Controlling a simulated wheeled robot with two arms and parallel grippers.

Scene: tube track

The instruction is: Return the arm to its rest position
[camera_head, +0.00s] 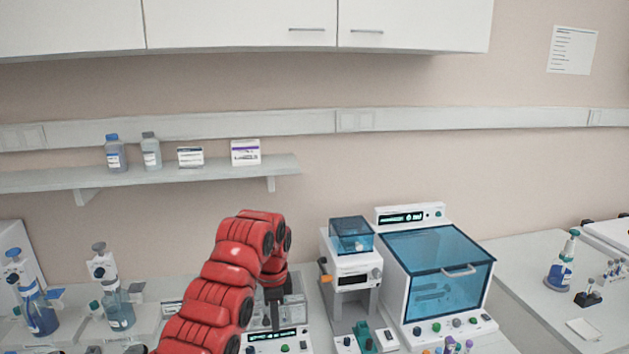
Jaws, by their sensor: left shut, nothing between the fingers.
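My left arm (222,290) is red and segmented. It rises from the bottom of the head view, bends over at the top and points down. My left gripper (275,318) is dark and hangs below the last red joint, in front of a white bench device with a lit display (272,336). Its fingers look closed together, with nothing seen between them. I cannot tell whether the fingertips touch the device. My right arm and gripper are not in view.
Right of the gripper stand a white instrument with a small blue lid (352,236) and a larger one with a blue transparent cover (438,275). Dispenser bottles (118,312) stand at left. A shelf (230,172) and cabinets (240,25) are above.

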